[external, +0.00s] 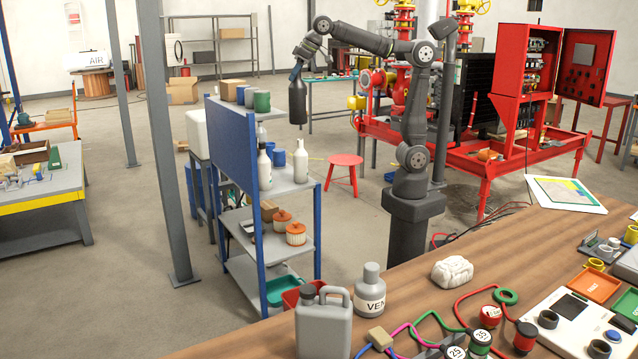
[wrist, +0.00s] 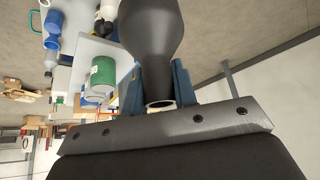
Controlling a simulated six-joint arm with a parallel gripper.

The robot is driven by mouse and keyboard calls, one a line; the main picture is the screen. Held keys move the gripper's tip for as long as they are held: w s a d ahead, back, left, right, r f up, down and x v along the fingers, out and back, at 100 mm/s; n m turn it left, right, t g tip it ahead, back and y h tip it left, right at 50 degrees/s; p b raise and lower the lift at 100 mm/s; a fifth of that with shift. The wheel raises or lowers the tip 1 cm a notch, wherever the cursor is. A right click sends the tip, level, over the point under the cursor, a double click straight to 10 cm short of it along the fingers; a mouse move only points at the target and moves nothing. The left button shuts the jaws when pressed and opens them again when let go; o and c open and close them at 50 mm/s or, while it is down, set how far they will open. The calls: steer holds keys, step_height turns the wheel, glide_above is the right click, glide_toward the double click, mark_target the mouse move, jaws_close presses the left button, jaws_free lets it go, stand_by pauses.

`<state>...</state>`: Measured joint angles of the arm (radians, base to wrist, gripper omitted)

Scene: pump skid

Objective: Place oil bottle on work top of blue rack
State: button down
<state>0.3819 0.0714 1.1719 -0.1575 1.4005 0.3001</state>
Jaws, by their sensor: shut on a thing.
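My gripper (external: 296,70) is shut on the neck of a dark grey bottle, which I take as the oil bottle (external: 298,103). The bottle hangs upright in the air, just right of the upper shelf of the blue rack (external: 232,140). The rack's work top (external: 296,184) is lower, below the bottle, with a clear gap. In the wrist view the blue fingers (wrist: 157,85) stand either side of the neck of the oil bottle (wrist: 151,30); its far end is cut off by the frame edge.
A pale bottle (external: 300,162), another white bottle (external: 264,168) and blue cans (external: 279,157) stand on the work top. Its front right part looks bare. A green can (external: 262,101) stands on the upper shelf. A red stool (external: 345,160) is to the right.

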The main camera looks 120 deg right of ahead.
steer(key=s+d+f+m+g+h, duration=0.15)
steer(key=s+d, duration=0.25)
steer(key=s, duration=0.4)
steer(key=s+d+f+m+g, duration=0.1)
steer(key=s+d+f+m, duration=0.2)
steer(key=s, duration=0.4)
steer(key=s+d+f+m+g+h, duration=0.1)
steer(key=s+d+m, duration=0.1)
steer(key=s+d, duration=0.45)
steer(key=s+d+f, duration=0.3)
steer(key=d+f, duration=0.7)
steer(key=d, duration=0.2)
steer(key=s+d+f, duration=0.4)
steer(key=d+f, duration=0.6)
steer(key=d, duration=0.3)
steer(key=w+d+f, duration=0.1)
steer(key=w+f, duration=1)
steer(key=w, duration=0.1)
steer(key=shift+d+f+t+y, duration=0.15)
steer(key=shift+f+t+y, duration=0.05)
steer(key=shift+t+y, duration=0.2)
steer(key=shift+f+n, duration=0.1)
steer(key=shift+n, duration=0.15)
steer(key=c, duration=1.2)
jaws_free()
steer(key=shift+o, duration=0.2)
